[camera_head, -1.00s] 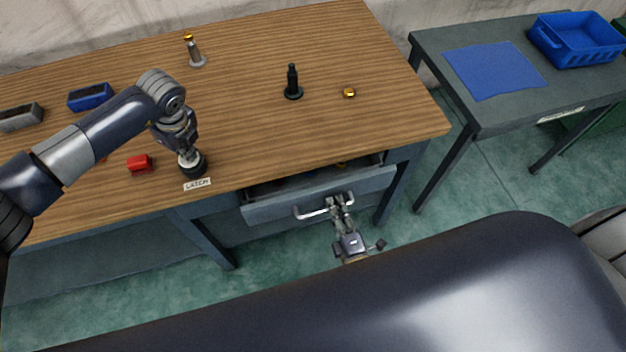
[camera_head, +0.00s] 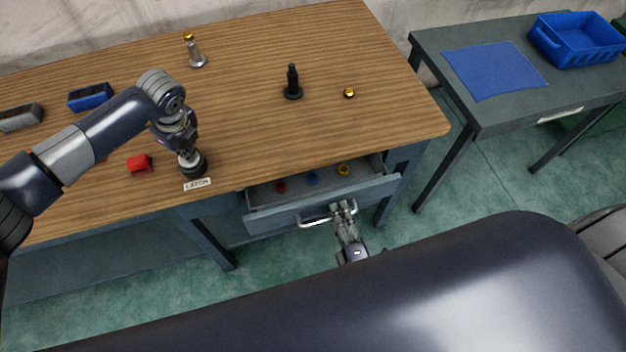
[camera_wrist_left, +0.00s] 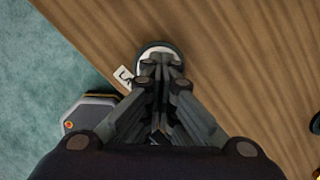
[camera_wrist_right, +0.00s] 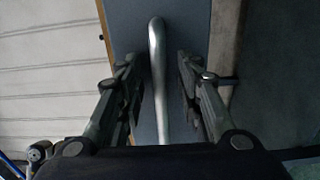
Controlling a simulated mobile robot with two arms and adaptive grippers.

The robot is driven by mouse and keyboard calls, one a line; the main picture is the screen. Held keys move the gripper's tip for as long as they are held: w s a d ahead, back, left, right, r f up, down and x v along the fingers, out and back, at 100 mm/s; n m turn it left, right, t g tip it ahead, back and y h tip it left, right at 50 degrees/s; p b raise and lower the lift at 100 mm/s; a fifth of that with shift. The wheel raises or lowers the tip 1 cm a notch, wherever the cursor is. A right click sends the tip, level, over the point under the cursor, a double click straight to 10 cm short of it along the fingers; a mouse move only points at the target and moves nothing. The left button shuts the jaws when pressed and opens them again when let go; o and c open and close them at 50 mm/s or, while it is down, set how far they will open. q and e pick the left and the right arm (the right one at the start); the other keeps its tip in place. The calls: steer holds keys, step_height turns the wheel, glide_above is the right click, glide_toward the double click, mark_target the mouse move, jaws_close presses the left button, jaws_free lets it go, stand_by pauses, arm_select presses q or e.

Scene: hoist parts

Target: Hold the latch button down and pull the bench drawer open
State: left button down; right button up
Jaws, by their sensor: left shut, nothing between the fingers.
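The bench drawer (camera_head: 322,205) stands partly open below the bench top, with its inside showing. My right gripper (camera_head: 343,207) is at its silver bar handle (camera_head: 314,221). In the right wrist view my right gripper's fingers (camera_wrist_right: 158,75) stand apart on both sides of the handle (camera_wrist_right: 157,45), with gaps showing. My left gripper (camera_head: 188,152) is shut and points down onto the round dark latch button (camera_head: 194,168) beside the LATCH label (camera_head: 197,184). In the left wrist view its tips (camera_wrist_left: 160,70) cover part of the button (camera_wrist_left: 154,47); how far it is pressed cannot be told.
Inside the drawer lie a red piece (camera_head: 281,187), a blue piece (camera_head: 312,179) and a yellow piece (camera_head: 344,170). A red block (camera_head: 139,163), a black post (camera_head: 292,85) and a gold nut (camera_head: 349,93) are on the bench. A side table (camera_head: 480,115) stands to the right.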

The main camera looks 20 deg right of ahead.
arm_select(q)
steer(key=shift+f, duration=0.1)
steer(key=shift+s, duration=0.1)
arm_select(e)
steer(key=shift+s, duration=3)
